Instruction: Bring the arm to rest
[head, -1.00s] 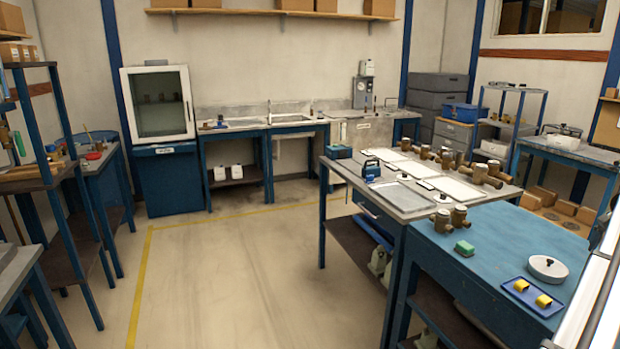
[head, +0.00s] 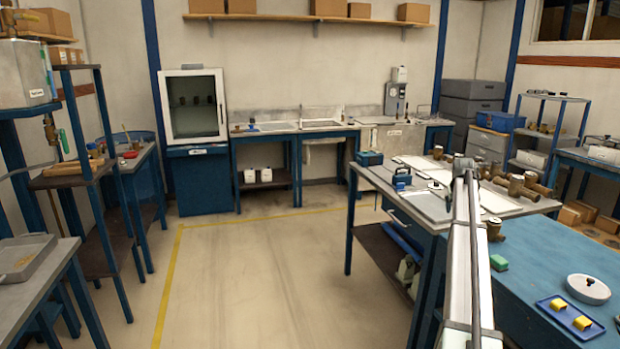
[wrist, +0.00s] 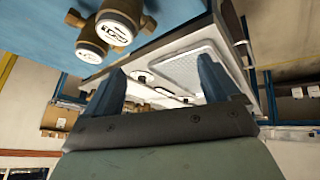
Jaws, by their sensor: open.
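My gripper (wrist: 160,65) is open in the wrist view, with its two dark blue fingers spread apart and nothing held between them. Beyond the fingers lie a light tray (wrist: 187,66) and the grey-white bench top. Two brass meters (wrist: 103,35) with round pale faces are at the upper left of the wrist view, apart from the fingers. In the head view my arm (head: 468,260) reaches forward over the right-hand benches. The gripper itself cannot be made out there.
A shelf rack (head: 90,180) stands left. The middle floor (head: 270,280) is clear.

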